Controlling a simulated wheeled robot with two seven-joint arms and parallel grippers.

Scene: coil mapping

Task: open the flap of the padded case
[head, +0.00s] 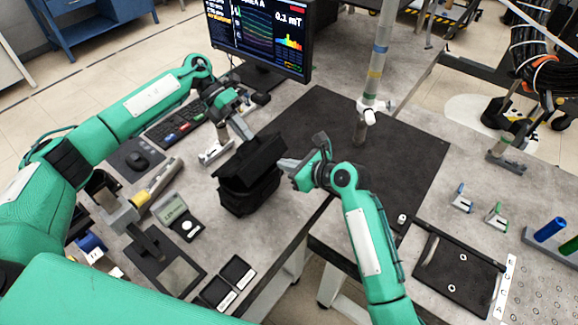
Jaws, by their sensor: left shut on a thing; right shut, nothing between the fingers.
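The black padded case (250,194) stands on the grey bench near its front edge, left of the dark mat. Its flap (252,158) lies over the top, with its back part tilted up. My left gripper (245,135) reaches in from behind and is shut on the flap's far edge; the grip itself is small and partly hidden. My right gripper (283,164) is shut and empty at the right side of the case, its tips close to the flap. I cannot tell whether they touch it. The inside of the case is hidden.
A monitor (262,38) and a keyboard (176,121) stand behind. A handheld meter (177,215) lies left of the case. A grey post (367,90) rises from the dark mat (410,150), which is otherwise mostly clear. A black tray (457,275) is at right.

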